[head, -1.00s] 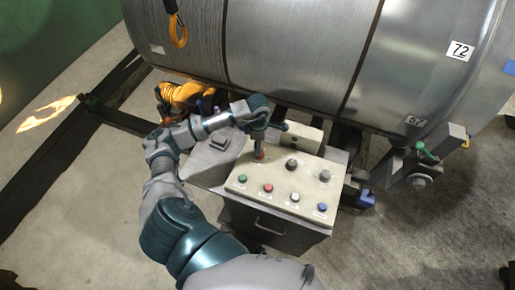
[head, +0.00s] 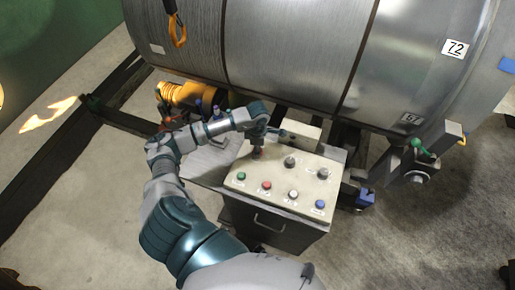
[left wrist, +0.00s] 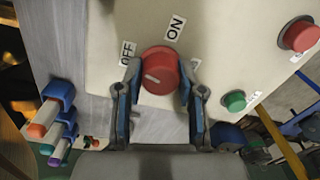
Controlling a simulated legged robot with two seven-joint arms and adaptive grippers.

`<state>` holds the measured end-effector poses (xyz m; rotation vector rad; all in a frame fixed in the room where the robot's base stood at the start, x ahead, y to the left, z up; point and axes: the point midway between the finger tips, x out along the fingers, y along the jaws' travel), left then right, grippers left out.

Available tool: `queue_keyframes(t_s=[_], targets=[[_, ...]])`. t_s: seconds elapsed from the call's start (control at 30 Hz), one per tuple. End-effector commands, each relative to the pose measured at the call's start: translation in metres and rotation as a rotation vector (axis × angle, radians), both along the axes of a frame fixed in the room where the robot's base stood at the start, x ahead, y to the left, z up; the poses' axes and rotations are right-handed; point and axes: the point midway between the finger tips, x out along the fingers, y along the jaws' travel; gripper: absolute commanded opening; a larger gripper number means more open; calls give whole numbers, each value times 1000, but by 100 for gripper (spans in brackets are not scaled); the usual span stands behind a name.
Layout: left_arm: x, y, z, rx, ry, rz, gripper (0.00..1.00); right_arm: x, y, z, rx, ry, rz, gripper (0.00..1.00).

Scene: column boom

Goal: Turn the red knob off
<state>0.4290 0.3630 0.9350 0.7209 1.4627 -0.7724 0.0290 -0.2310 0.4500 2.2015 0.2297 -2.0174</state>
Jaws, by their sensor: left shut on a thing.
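The red knob (left wrist: 160,70) is on the pale control panel in the left wrist view. A short white mark shows on its lower left part. The OFF label (left wrist: 127,52) is at its upper left, and the ON label (left wrist: 175,28) is above it to the right. Another label at its right is partly hidden by a finger. My left gripper (left wrist: 160,78) is shut on the knob, one finger on each side. In the head view my left gripper (head: 257,148) points down at the panel's back left and hides most of the red knob (head: 258,155). My right gripper is not in view.
The control panel (head: 275,203) carries black knobs and green, red, white and blue buttons (head: 320,204). A large metal drum (head: 300,50) lies behind it. Colored-tipped handles (left wrist: 55,120) stand left of the panel in the wrist view. Open floor (head: 420,230) lies to the right.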

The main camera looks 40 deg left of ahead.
Motion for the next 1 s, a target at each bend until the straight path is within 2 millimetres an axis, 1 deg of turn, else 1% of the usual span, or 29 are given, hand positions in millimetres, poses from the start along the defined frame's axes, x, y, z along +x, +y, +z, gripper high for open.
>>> queue_keyframes(t_s=[0.2, 0.4, 0.5, 0.8, 0.83, 0.87, 0.9, 0.93, 1.0], targets=[[4, 0, 2, -6, -13, 22, 4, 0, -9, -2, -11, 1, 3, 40], [5, 0, 1, -8, -17, 206, 4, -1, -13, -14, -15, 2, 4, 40], [5, -1, 2, -9, -17, 270, 4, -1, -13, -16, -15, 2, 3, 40], [6, -1, 5, -10, -19, 291, 3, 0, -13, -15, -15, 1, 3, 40], [6, -1, 5, -10, -19, 291, 41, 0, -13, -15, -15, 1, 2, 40], [6, -1, 5, -9, -20, 291, 48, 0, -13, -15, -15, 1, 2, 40], [6, -1, 5, -9, -18, 291, 58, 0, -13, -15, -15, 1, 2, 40], [5, -1, 5, -8, -18, 290, 63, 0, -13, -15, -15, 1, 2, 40], [4, -1, 4, -8, -15, 290, 63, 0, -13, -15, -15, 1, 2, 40]])
